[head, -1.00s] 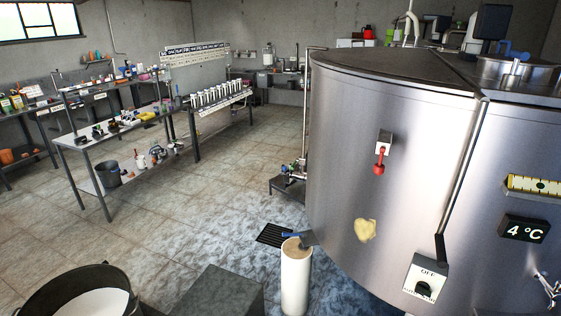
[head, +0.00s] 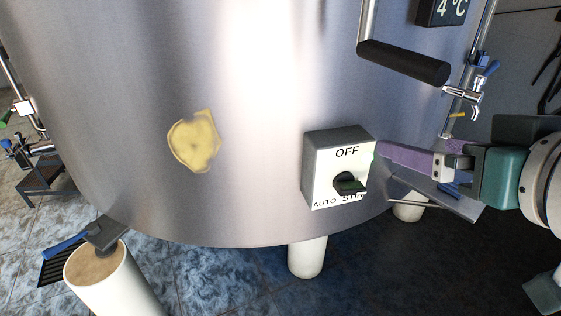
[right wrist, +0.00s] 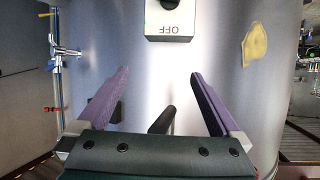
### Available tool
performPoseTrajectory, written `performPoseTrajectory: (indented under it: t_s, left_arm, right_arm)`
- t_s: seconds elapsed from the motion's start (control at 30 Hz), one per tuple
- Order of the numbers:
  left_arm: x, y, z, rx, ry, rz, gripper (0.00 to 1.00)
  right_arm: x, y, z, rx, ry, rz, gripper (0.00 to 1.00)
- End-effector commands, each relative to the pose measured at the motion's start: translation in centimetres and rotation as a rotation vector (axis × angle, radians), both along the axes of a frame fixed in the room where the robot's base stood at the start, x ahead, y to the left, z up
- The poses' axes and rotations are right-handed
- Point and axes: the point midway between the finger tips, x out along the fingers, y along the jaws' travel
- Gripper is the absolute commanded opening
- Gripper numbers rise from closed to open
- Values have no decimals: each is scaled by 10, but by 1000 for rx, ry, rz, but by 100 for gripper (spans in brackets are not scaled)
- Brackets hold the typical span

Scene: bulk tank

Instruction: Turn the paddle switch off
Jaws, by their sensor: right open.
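The paddle switch (head: 318,168) is a grey box on the tank's steel wall, with a white face marked OFF at the top and AUTO and STIR at the bottom. Its dark knob (head: 350,185) sits low on the face and partly covers the STIR lettering. My right gripper (head: 386,164) is just right of the box, its purple fingers pointing left. In the right wrist view the gripper (right wrist: 160,82) is open and empty, and the box (right wrist: 168,30) appears upside down beyond the fingertips, apart from them. My left gripper is out of view.
A black handle (head: 405,62) on a metal bar stands out from the tank above my right gripper. A tap (head: 462,98) is at the right. A yellow patch (head: 194,141) is on the tank wall. A white post (head: 112,278) stands at lower left.

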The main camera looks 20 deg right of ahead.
Motion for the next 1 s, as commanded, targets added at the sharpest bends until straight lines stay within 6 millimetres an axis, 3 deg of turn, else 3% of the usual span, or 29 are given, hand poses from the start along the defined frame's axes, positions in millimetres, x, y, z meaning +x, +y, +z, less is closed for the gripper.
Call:
performPoseTrajectory:
  t_s: [0.03,0.3,0.43,0.6,0.83,1.0]
  left_arm:
    - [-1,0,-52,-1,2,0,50]
    - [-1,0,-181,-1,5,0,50]
    - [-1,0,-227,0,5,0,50]
    - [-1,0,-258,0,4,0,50]
    - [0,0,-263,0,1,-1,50]
    - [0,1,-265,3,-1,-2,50]
  right_arm:
    - [5,-2,-45,2,-41,0,100]
    - [24,-8,-131,30,-267,25,100]
    - [29,-8,-160,42,-350,49,100]
    - [33,-7,-178,53,-417,77,100]
    - [43,-7,-178,59,-440,88,100]
    - [68,-9,-177,56,-442,88,100]
